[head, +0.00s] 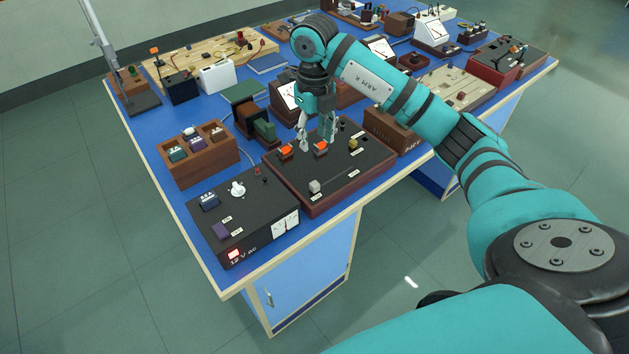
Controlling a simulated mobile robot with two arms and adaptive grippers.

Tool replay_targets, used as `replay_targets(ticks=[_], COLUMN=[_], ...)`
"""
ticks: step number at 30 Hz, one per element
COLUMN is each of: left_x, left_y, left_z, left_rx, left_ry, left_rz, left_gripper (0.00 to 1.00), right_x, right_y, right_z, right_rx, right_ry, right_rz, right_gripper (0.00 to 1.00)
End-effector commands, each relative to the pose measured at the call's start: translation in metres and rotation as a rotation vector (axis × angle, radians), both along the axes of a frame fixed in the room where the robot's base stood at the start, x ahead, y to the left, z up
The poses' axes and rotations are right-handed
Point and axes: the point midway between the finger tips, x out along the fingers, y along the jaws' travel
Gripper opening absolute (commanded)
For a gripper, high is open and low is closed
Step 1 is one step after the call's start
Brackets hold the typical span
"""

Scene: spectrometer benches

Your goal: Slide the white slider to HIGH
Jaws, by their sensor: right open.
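The slider panel (287,183), a dark board in a reddish-brown frame, lies near the table's front edge. The white slider (315,187) is a pale block knob at the panel's front, with small label plates to its right; their text is too small to read. My right gripper (317,143) points down over the far part of the panel, behind the white slider and apart from it. It is open, its fingers close to two orange knobs (285,151); whether they touch is unclear. My left gripper is not in view.
A yellow knob (353,143) sits on the same panel. A black 12 V power supply (243,236) with a white dial stands at left front. A wooden rack (199,163) is behind it, and a brown box (391,131) stands right of the panel. Free space lies above the panel's front.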

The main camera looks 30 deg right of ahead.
Motion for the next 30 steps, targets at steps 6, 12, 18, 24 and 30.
replay_targets(ticks=[6, 12, 18, 24, 30], left_x=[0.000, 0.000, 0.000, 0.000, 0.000], left_y=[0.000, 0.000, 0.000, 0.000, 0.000], left_z=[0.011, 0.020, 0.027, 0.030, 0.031], left_rx=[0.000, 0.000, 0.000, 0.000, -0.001], left_ry=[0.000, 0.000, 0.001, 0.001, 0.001], left_rz=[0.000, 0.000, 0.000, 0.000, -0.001], left_gripper=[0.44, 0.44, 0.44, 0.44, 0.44], right_x=[-0.002, -0.002, -0.002, -0.001, 0.000], right_y=[0.001, 0.001, 0.001, 0.001, 0.001], right_z=[-0.045, -0.089, -0.128, -0.151, -0.158], right_rx=[0.003, 0.005, 0.005, 0.004, 0.004], right_ry=[0.006, 0.006, 0.004, 0.001, -0.002], right_rz=[0.002, 0.002, 0.003, 0.003, 0.004], right_gripper=[0.44, 0.44, 0.44, 0.44, 0.44])
